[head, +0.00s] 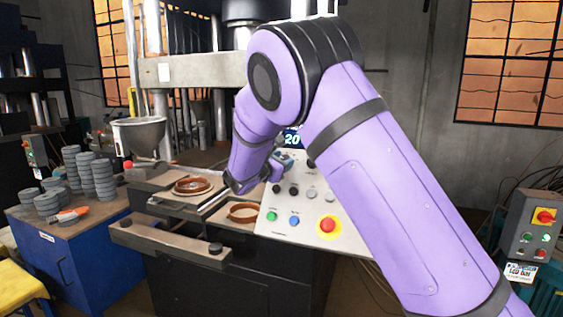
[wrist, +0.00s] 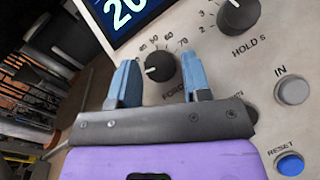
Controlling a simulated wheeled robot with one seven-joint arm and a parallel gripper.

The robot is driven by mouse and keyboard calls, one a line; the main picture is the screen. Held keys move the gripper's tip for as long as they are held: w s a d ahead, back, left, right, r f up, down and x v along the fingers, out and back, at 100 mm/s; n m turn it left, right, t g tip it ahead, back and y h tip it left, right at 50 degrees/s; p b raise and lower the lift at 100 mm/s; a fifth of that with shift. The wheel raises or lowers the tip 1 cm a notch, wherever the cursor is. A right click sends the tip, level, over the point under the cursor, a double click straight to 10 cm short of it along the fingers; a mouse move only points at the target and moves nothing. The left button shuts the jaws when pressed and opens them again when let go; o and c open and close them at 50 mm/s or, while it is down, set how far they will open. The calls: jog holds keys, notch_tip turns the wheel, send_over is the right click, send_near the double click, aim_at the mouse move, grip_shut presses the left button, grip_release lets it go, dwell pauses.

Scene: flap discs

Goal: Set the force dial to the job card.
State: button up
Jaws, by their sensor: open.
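The force dial (wrist: 160,67) is a black round knob with a white pointer line, on a pale control panel (head: 290,233). Its printed scale shows numbers such as 40, 50, 60 and 70, and the label below is partly hidden by my gripper. In the wrist view my gripper (wrist: 158,82) is open, with one blue finger on each side of the dial. I cannot tell whether the fingers touch it. The head view shows my gripper (head: 283,162) at the panel, with the dial hidden there. The display (head: 292,139) reads 20. I cannot make out a job card.
The hold dial (wrist: 238,14), the IN button (wrist: 291,90) and the blue reset button (wrist: 290,164) sit close to the right of my gripper. A red emergency stop (head: 328,226) is low on the panel. The press bed with brown rings (head: 195,185) lies to the left.

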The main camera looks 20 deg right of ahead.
jog(key=shift+c, duration=0.2)
jog(key=c, duration=0.6)
jog(key=shift+m+g, duration=0.3)
jog(key=m+g, duration=0.1)
jog(key=m, duration=0.1)
jog(key=m+g, duration=0.2)
jog(key=m+g+h, duration=0.1)
jog(key=m, duration=0.1)
jog(key=shift+w+a+r+m+g, duration=0.2)
jog(key=shift+w+m+g, duration=0.1)
jog(key=shift+m+g, duration=0.1)
jog(key=m+g+y, duration=0.1)
jog(key=m+g, duration=0.1)
jog(key=m, duration=0.1)
jog(key=m+g, duration=0.2)
jog(key=m, duration=0.1)
jog(key=shift+w+r+y, duration=0.2)
jog(key=shift+y, duration=0.2)
jog(key=shift+m, duration=0.4)
jog(key=o, duration=0.6)
